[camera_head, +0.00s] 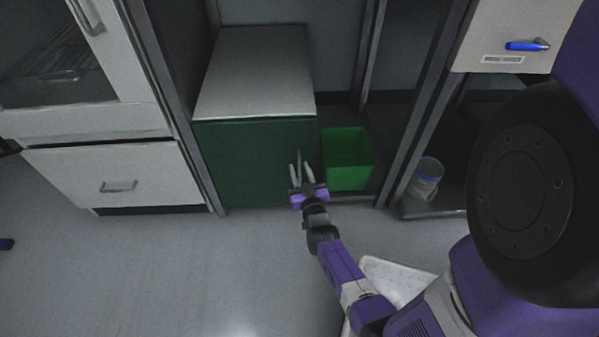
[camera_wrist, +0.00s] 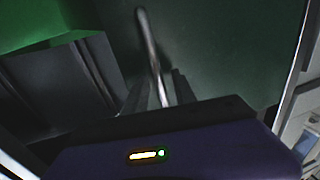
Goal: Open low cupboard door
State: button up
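The low cupboard has a dark green door (camera_head: 245,160) under a grey top (camera_head: 258,75). A thin upright metal handle (camera_head: 299,158) is near the door's right edge. It also shows as a pale curved bar in the wrist view (camera_wrist: 151,48). My gripper (camera_head: 299,172) is low in front of the door's right side, at the handle. In the wrist view my fingers (camera_wrist: 160,92) stand apart, one on each side of the bar's lower part. I cannot tell whether they touch it. The door looks closed.
A bright green open bin (camera_head: 346,160) stands just right of the cupboard. A clear jar with a blue band (camera_head: 426,175) is farther right, on a low shelf. A white cabinet with a drawer (camera_head: 115,178) is at left. Floor (camera_head: 170,270) in front is clear.

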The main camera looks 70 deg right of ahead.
jog(key=shift+w+d, duration=0.1)
grip_shut()
dwell(1.4)
